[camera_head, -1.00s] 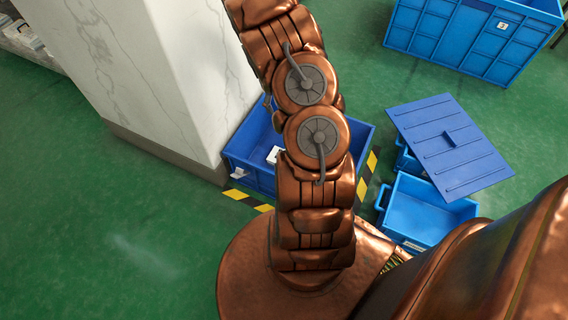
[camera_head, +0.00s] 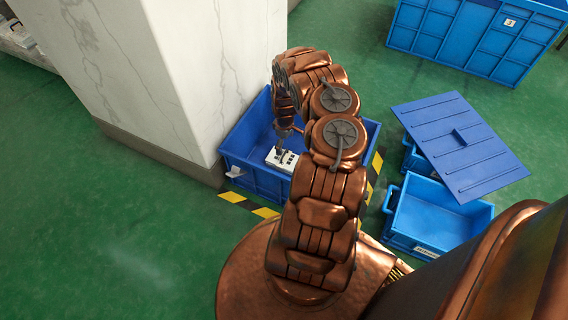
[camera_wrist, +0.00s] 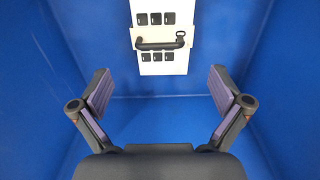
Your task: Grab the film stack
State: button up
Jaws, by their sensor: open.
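The film stack (camera_head: 281,158) is a white block with black squares on its top, lying inside the blue bin (camera_head: 262,181). In the wrist view the film stack (camera_wrist: 161,66) is at the top middle, with a dark bar-shaped handle across it. My gripper (camera_wrist: 161,92) is open, its two purple-padded fingers spread to the left and right. The film stack is ahead of the fingertips, not between them. In the head view my gripper (camera_head: 282,143) reaches down into the bin, beside the stack; its fingertips are hard to make out there.
The bin's blue walls (camera_wrist: 38,60) stand close on both sides. A marbled pillar (camera_head: 160,80) stands left of the bin. Yellow-black tape (camera_head: 236,196) marks the floor. An open blue crate (camera_head: 430,215), a tilted blue lid (camera_head: 460,145) and a large blue container (camera_head: 470,40) are to the right.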

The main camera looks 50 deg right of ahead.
aim_at(285, 153)
notch_tip(285, 153, down, 3)
jog(key=shift+a+f+b, duration=0.1)
jog(key=shift+f+b, duration=0.1)
jog(key=shift+b, duration=0.45)
jog(key=shift+w+f+b, duration=0.1)
jog(key=shift+f+b, duration=1.55)
jog(key=shift+f, duration=1.05)
jog(key=shift+r, duration=0.1)
jog(key=c, duration=1.2)
